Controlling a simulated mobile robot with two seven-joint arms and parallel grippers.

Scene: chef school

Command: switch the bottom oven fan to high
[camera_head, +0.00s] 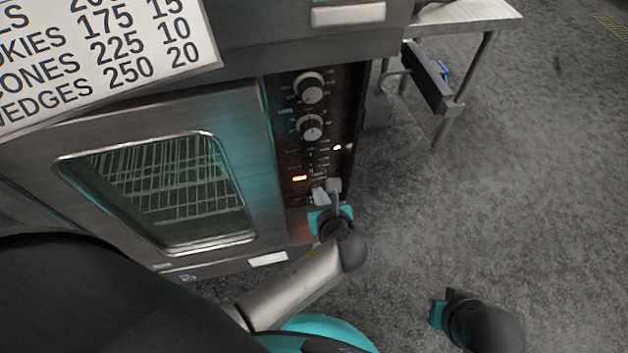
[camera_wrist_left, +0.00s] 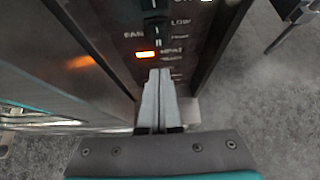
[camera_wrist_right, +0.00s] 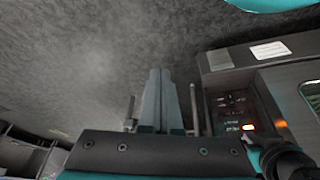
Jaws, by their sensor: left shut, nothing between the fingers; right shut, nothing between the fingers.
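The bottom oven (camera_head: 262,110) has a glass door with racks inside and a dark control panel at its right. The panel carries two round knobs, small rocker switches (camera_head: 311,155) and a lit orange light (camera_head: 299,178). In the left wrist view, a switch (camera_wrist_left: 157,32) sits beside "FAN" and "LOW" lettering, above the orange light (camera_wrist_left: 145,54). My left gripper (camera_head: 328,190) is shut and empty, its fingertips at the lower panel just below the light; I cannot tell whether they touch it. My right gripper (camera_wrist_right: 160,75) is shut and empty, away from the oven.
A metal table (camera_head: 465,14) with a dark bracket on its leg stands right of the oven. A paper chart (camera_head: 100,55) hangs at the upper left. The grey floor (camera_head: 500,190) to the right is clear.

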